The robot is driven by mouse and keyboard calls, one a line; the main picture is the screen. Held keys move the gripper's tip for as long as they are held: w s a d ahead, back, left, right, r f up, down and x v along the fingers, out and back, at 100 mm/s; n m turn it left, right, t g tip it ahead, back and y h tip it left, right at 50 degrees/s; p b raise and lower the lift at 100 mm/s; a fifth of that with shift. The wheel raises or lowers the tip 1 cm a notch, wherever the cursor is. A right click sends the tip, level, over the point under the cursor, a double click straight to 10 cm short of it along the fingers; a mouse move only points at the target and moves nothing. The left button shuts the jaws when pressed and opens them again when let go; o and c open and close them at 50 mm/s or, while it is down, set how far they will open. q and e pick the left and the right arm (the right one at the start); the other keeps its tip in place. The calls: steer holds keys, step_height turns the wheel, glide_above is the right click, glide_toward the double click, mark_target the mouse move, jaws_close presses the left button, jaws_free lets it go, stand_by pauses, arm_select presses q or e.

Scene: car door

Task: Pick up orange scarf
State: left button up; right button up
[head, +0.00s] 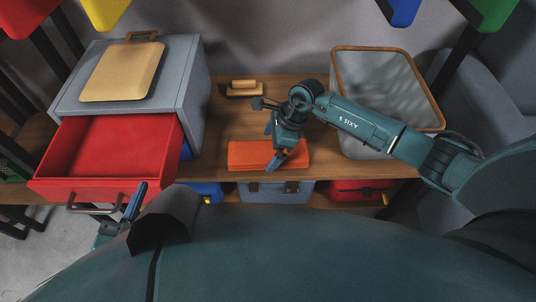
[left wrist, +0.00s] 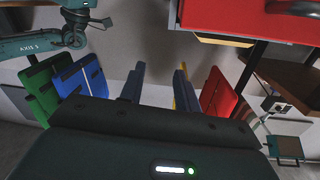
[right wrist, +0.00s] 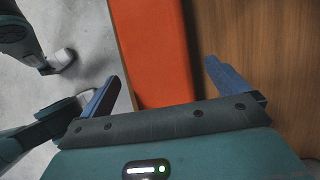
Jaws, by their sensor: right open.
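The orange scarf (head: 242,155) lies folded flat in a rectangle near the front edge of the wooden table. My right gripper (head: 270,148) is above the scarf, open and empty, with one finger over it. In the right wrist view the scarf (right wrist: 155,45) lies between the two spread fingers of the right gripper (right wrist: 162,82); whether they touch it I cannot tell. My left gripper (head: 124,206) is by the front of the red drawer. The left wrist view shows the left gripper (left wrist: 158,72) open with nothing between its fingers.
A grey cabinet (head: 195,95) with its red drawer (head: 110,150) pulled out stands at the left, a tan board (head: 122,72) on top. A wooden brush-like block (head: 245,89) lies at the back. A wood-rimmed basket (head: 375,85) stands at the right. Boxes sit below the tabletop.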

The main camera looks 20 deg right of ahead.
steer(key=shift+x, duration=1.15)
steer(key=c, duration=1.1)
